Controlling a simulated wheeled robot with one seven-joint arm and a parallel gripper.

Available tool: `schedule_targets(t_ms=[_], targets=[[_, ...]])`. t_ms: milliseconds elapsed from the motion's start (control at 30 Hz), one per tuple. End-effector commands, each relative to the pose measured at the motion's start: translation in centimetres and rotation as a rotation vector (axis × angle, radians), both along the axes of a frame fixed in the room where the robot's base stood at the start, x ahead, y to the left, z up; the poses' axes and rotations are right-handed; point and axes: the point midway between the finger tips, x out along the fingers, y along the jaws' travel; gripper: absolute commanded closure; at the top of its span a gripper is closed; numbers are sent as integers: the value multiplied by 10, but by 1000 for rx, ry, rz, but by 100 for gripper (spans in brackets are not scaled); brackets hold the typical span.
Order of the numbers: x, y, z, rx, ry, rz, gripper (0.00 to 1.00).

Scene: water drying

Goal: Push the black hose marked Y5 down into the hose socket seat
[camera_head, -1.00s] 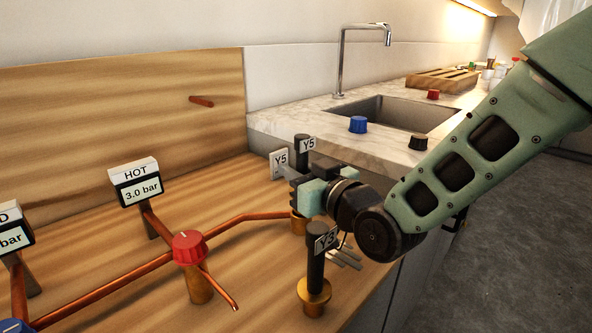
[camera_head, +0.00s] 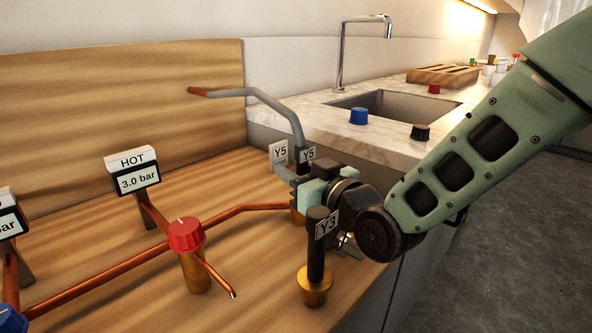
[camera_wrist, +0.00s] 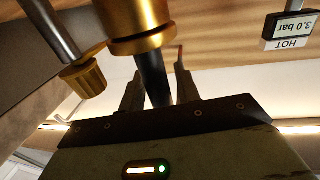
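The black hose marked Y5 (camera_head: 299,154) stands upright above a brass socket (camera_head: 297,217), which my gripper partly hides in the head view. My gripper (camera_head: 296,178) is around this hose, below its label. In the wrist view the black hose (camera_wrist: 154,78) runs between my two fingers (camera_wrist: 158,92), close to both. It enters the brass collar (camera_wrist: 138,28), with no black gap visible beyond the collar's rim. A grey pipe (camera_head: 268,101) arches from the copper stub on the back panel to the top of the hose.
A second black hose marked Y3 (camera_head: 316,255) stands upright in a brass seat in front of my gripper. A white Y5 sign (camera_head: 278,154) is behind it. A red valve knob (camera_head: 186,234) and HOT gauge (camera_head: 134,174) are left. A sink (camera_head: 392,108) lies behind.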

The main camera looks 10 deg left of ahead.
Motion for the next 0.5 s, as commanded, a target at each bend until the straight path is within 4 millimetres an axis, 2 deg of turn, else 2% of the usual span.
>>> schedule_targets(t_ms=[333, 500], targets=[[-1, -1, -1, -2, 1, 0, 55], [-11, -14, -2, -3, 1, -1, 55]])
